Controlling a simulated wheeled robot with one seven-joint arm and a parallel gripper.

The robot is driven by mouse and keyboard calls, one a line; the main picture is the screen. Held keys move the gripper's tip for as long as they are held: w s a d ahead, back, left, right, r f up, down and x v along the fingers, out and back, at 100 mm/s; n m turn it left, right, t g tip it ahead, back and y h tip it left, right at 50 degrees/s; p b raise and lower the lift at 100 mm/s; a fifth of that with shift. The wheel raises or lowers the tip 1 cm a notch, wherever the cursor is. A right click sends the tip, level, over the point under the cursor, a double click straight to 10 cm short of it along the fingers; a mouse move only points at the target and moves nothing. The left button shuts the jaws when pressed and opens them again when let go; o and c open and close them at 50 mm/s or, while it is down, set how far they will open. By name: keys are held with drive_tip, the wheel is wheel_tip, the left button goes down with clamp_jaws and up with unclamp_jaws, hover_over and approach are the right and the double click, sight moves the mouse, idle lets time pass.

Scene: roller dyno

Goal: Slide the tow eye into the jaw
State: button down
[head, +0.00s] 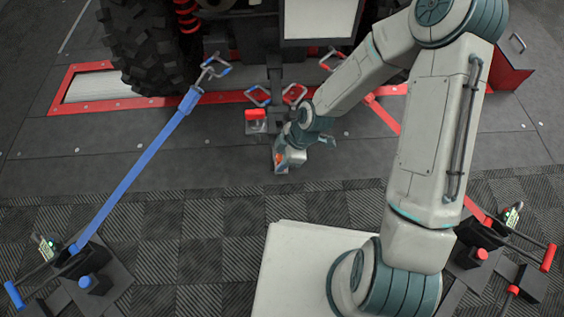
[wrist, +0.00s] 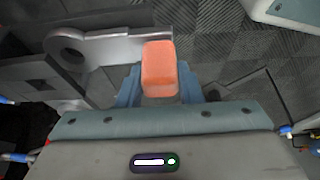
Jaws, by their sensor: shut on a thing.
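The tow eye (wrist: 112,47) is a grey metal bar with a round hole at its left end in the wrist view. An orange grip block (wrist: 160,66) stands against it, between the fingers of my gripper (wrist: 160,88). My gripper is shut on this orange grip, which appears to belong to the tow eye. In the head view my gripper (head: 281,155) is low over the dark floor plate, in front of the vehicle; most of the tow eye is hidden there. A grey block with a red top (head: 256,115), just left and beyond, may be the jaw; its opening cannot be made out.
A blue strap (head: 135,170) runs from the left floor winch (head: 88,278) to a hook (head: 213,68) by the tyre (head: 145,45). A red strap (head: 385,115) lies behind my arm. The right winch (head: 478,250) has red handles.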

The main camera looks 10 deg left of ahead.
drive_tip(key=shift+w+a+f, duration=0.1)
drive_tip(key=shift+w+a, duration=0.05)
drive_tip(key=shift+w, duration=0.45)
drive_tip(key=shift+w+a, duration=0.15)
drive_tip(key=shift+w, duration=0.45)
drive_tip(key=c, duration=0.9)
unclamp_jaws()
drive_tip(key=p+v, duration=0.6)
drive_tip(key=v, duration=0.8)
drive_tip(key=shift+p, duration=0.3)
